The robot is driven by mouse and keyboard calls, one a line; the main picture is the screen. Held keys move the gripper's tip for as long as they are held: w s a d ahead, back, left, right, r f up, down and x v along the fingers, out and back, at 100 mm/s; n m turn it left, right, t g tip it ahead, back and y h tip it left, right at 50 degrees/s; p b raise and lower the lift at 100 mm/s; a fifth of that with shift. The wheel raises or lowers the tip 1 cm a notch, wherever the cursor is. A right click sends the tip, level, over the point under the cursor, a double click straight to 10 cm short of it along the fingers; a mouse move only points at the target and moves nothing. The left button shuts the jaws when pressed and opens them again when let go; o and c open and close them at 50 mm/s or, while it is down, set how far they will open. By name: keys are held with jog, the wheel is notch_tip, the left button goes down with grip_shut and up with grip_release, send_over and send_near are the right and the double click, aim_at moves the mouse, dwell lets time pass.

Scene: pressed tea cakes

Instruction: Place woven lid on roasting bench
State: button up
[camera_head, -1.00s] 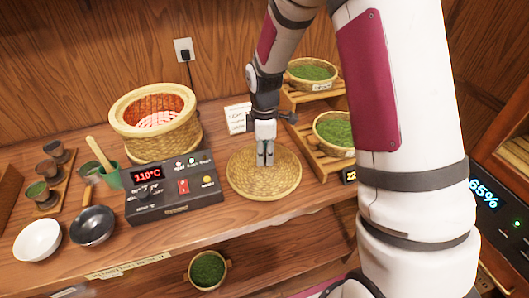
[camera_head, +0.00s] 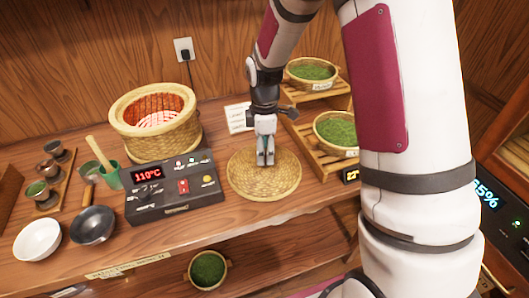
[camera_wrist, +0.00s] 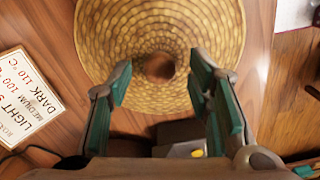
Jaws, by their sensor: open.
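The woven lid (camera_head: 250,184) is a round, straw-coloured disc lying flat on the wooden roasting bench (camera_head: 262,217), right of the control box. In the wrist view the lid (camera_wrist: 105,45) fills the top middle, with a dark round knob (camera_wrist: 159,66) at its centre. My gripper (camera_head: 265,163) points down at the lid. In the wrist view my gripper (camera_wrist: 172,76) has its teal-padded fingers apart, one either side of the knob, with a gap showing between. Whether the fingertips touch the lid is hard to tell.
The woven roasting basket (camera_head: 157,128), its inside glowing red, stands open behind the control box (camera_head: 165,197) reading 110°C. Racked trays of green leaf (camera_head: 335,130) stand close right. A wok (camera_head: 93,226), a white bowl (camera_head: 38,240) and cups lie left. A card (camera_wrist: 27,95) lies beside the lid.

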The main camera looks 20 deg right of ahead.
notch_tip(320, 180, up, 11)
jog(key=s+r+m+t, duration=0.2)
jog(key=s+r+m, duration=0.5)
jog(key=s+r, duration=0.45)
jog(key=s+r+m+t, duration=0.1)
jog(key=s+m+t, duration=0.1)
jog(key=s+m, duration=0.6)
jog(key=s, duration=0.6)
jog(key=shift+d+t, duration=0.15)
jog(key=shift+t, duration=0.25)
